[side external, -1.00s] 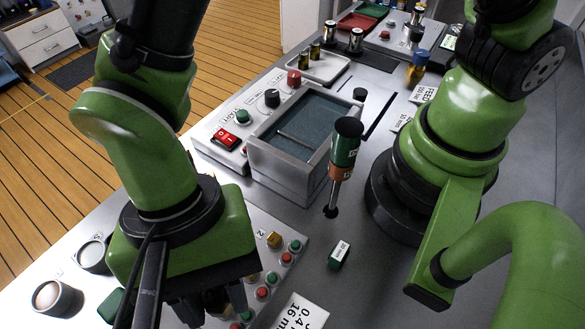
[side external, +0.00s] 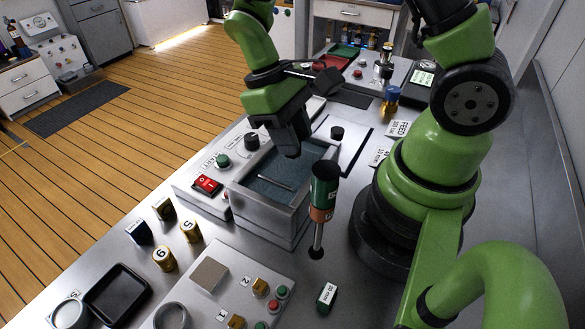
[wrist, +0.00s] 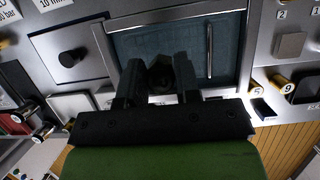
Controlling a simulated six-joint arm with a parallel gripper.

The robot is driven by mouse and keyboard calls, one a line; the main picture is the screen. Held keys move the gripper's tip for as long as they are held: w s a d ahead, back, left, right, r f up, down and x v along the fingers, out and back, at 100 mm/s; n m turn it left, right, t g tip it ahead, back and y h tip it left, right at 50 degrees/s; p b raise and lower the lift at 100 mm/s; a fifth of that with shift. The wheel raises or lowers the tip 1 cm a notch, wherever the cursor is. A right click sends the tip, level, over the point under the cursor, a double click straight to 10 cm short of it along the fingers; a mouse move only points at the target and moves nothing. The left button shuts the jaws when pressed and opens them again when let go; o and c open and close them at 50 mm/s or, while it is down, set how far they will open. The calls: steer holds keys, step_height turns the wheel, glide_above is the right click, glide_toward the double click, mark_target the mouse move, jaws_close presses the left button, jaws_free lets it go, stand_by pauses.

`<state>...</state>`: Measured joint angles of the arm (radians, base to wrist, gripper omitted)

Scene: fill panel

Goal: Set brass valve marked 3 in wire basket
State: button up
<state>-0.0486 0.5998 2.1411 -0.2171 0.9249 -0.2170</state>
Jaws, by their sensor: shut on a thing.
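My gripper (side external: 292,154) hangs fingers-down above the open metal tub with a blue-grey inside (side external: 303,207). In the wrist view my gripper (wrist: 160,72) is shut on a small dark, shadowed piece (wrist: 160,76) between the fingers. Its brass colour and any mark 3 cannot be made out. The blue-grey inside of the tub lies below the fingers, with a thin metal bar (wrist: 210,50) to the right. I cannot tell a wire basket apart from this tub in either view.
A green-and-copper tool (side external: 323,190) stands upright at the tub's near right corner. A button panel (side external: 208,274) is in front. A red switch (side external: 207,185) sits left of the tub.

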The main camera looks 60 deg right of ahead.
step_height(320, 180, down, 6)
steer(key=shift+f, duration=0.25)
steer(key=shift+f, duration=0.15)
steer(key=o, duration=1)
steer(key=shift+o, duration=0.2)
steer(key=v, duration=1.2)
steer(key=shift+s+r, duration=0.1)
steer(key=shift+r, duration=0.15)
steer(key=s+a+r+m+t+y, duration=0.1)
steer(key=s+r+m+t, duration=0.3)
steer(key=s+r+t, duration=0.6)
step_height(320, 180, up, 4)
steer(key=shift+s+a+r+t+y, duration=0.25)
steer(key=shift+t+y, duration=0.25)
steer(key=shift+t, duration=0.4)
